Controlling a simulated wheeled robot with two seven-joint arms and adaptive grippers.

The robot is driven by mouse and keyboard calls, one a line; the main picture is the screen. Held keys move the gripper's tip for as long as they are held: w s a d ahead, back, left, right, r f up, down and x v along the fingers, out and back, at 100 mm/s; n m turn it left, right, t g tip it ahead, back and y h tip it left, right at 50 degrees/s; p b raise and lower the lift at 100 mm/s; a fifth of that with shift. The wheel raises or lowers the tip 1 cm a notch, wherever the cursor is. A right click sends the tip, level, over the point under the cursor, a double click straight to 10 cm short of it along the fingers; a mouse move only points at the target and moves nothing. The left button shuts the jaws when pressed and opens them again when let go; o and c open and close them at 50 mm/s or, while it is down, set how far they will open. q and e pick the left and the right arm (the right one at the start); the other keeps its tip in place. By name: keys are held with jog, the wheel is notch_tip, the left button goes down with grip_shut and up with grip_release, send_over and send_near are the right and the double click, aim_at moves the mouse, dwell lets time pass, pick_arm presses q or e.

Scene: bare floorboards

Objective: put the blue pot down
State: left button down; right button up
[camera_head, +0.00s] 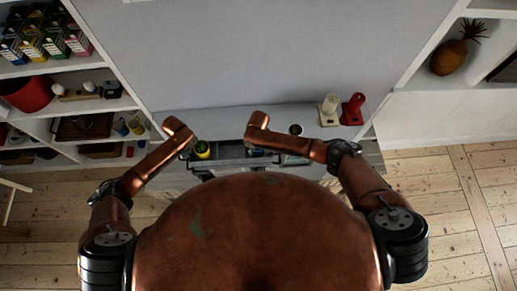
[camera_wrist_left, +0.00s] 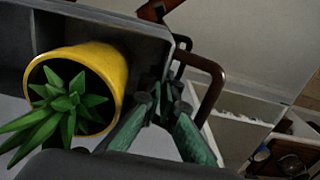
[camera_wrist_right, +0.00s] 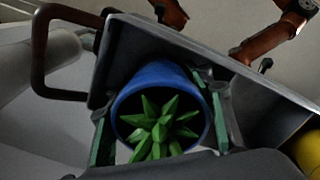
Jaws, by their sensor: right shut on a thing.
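The blue pot (camera_wrist_right: 165,78), with a spiky green plant, is between the green fingers of my right gripper (camera_wrist_right: 162,105), which is shut on it. In the right wrist view the pot overlaps the grey tray (camera_wrist_right: 122,50); whether its base touches the tray floor is hidden. My left gripper (camera_wrist_left: 163,103) is at the end wall of the tray, beside its brown handle (camera_wrist_left: 217,82). Its fingertips are close together with something dark between them; whether they grip it is unclear. In the head view both grippers are small and dark, over the tray (camera_head: 230,162).
A yellow pot (camera_wrist_left: 112,82) with a green plant sits in the tray near my left gripper. A cream grinder (camera_head: 329,112) and a red grinder (camera_head: 352,110) stand at the back right. Shelves (camera_head: 75,78) with cartons are on the left; a pineapple (camera_head: 450,57) is upper right.

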pick_arm(q)
jog(key=shift+f, duration=0.1)
pick_arm(e)
jog(key=shift+f, duration=0.15)
jog(key=o, duration=1.6)
notch_tip(320, 180, up, 12)
jog(key=shift+r, duration=0.2)
pick_arm(q)
jog(key=c, duration=2.1)
grip_release()
